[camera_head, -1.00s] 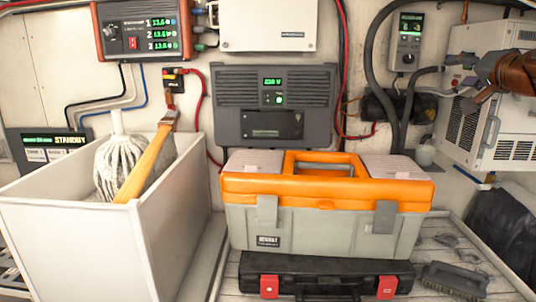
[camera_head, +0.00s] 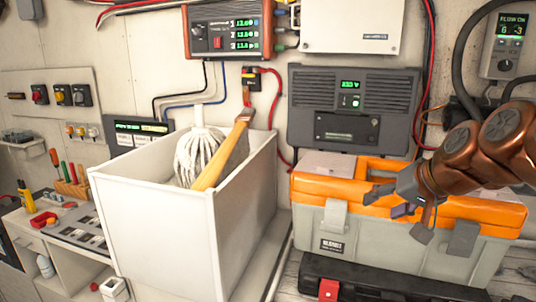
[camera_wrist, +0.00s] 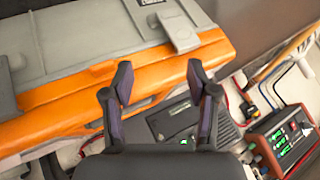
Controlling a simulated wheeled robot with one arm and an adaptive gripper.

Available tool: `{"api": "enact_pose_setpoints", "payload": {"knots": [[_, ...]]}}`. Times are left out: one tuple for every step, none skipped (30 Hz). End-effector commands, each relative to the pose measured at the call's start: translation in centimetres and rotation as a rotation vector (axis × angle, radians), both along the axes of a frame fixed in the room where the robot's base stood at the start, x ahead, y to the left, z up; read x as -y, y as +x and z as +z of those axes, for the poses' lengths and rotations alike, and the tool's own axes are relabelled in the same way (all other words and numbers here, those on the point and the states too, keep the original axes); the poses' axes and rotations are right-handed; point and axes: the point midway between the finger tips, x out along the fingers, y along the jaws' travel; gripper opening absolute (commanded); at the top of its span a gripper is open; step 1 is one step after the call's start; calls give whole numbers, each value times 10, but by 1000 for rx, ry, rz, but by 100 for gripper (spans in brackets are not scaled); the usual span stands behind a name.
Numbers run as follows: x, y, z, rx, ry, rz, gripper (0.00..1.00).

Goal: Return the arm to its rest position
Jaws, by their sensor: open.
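My gripper (camera_head: 385,201) is in front of the orange and grey toolbox (camera_head: 345,240) in the head view, at the right. My copper-coloured arm comes in from the right edge and covers part of the toolbox lid. In the wrist view my gripper (camera_wrist: 158,85) has its two dark fingers apart with nothing between them. The toolbox (camera_wrist: 90,42) fills the upper left of that view, and the dark wall unit (camera_wrist: 172,122) shows between and behind the fingers.
A white open bin (camera_head: 160,225) with a mop (camera_head: 200,150) and wooden handle stands left of the toolbox. A bench with small tools (camera_head: 65,220) is at far left.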

Motion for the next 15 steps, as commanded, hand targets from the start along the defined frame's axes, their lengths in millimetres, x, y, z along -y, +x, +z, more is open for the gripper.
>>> {"api": "enact_pose_setpoints", "payload": {"knots": [[-19,-18,-23,-64,-23,41,59],[-28,-28,-34,-99,-38,60,59],[-39,-43,-51,-148,-55,87,59],[-46,-55,-63,-185,-70,105,59],[-52,-67,-75,-220,-88,122,59],[-59,-84,-92,-272,-107,144,59],[-64,-98,-104,-311,-124,161,59],[-68,-112,-115,-348,-141,177,59],[-72,-132,-130,-400,-165,196,59],[-74,-147,-141,-439,-183,210,59],[-75,-161,-151,-476,-201,222,59],[-76,-181,-164,-525,-223,236,59],[-75,-196,-173,-562,-242,246,59],[-74,-209,-181,-594,-259,254,59],[-72,-227,-190,-637,-279,264,59]]}}
